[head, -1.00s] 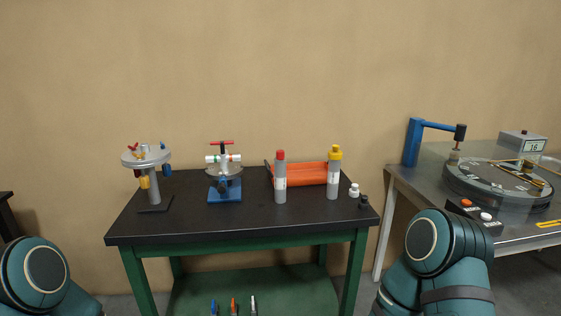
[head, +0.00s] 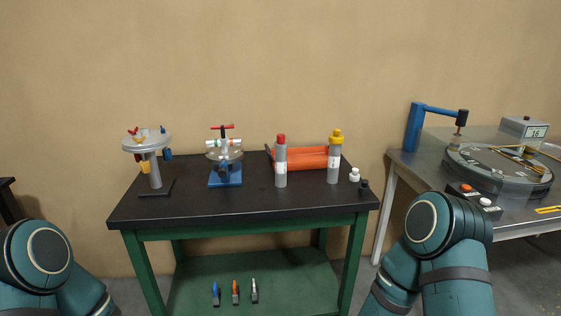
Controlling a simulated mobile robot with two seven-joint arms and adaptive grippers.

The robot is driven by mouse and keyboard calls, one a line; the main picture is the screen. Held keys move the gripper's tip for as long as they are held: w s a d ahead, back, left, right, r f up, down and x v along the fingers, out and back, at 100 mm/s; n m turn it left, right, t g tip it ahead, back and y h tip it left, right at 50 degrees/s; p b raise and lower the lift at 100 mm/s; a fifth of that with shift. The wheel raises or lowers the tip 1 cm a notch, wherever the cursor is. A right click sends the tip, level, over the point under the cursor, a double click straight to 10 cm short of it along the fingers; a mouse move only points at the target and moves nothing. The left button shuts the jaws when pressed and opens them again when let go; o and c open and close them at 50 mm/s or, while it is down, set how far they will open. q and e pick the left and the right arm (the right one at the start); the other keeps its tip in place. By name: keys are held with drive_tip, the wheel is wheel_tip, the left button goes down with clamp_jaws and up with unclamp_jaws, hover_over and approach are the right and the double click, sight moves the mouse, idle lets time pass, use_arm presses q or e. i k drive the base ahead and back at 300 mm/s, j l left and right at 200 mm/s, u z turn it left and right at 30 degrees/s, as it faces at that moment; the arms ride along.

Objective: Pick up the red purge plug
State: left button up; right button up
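A grey round-topped stand (head: 146,143) is at the left end of the black table. Small red, yellow and blue pieces sit on or hang from its disc. A small red piece (head: 133,131) on top of the disc may be the red purge plug, but it is too small to be sure. A grey cylinder with a red cap (head: 281,139) stands upright near the middle of the table. Neither gripper shows; only parts of my arms are in view, at the lower left and lower right, apart from these things.
The black table (head: 240,206) has a clear front strip. On it are a blue-based clamp device (head: 225,176), orange rolls (head: 306,158) and a yellow-capped cylinder (head: 334,160). Several small tools lie on the green shelf (head: 300,285). A metal bench (head: 415,175) with a round dial stands right.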

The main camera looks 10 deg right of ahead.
sight(280, 142)
drive_tip(key=i+l, duration=0.25)
drive_tip(key=i, duration=0.15)
drive_tip(key=i+l, duration=0.2)
drive_tip(key=i, duration=0.2)
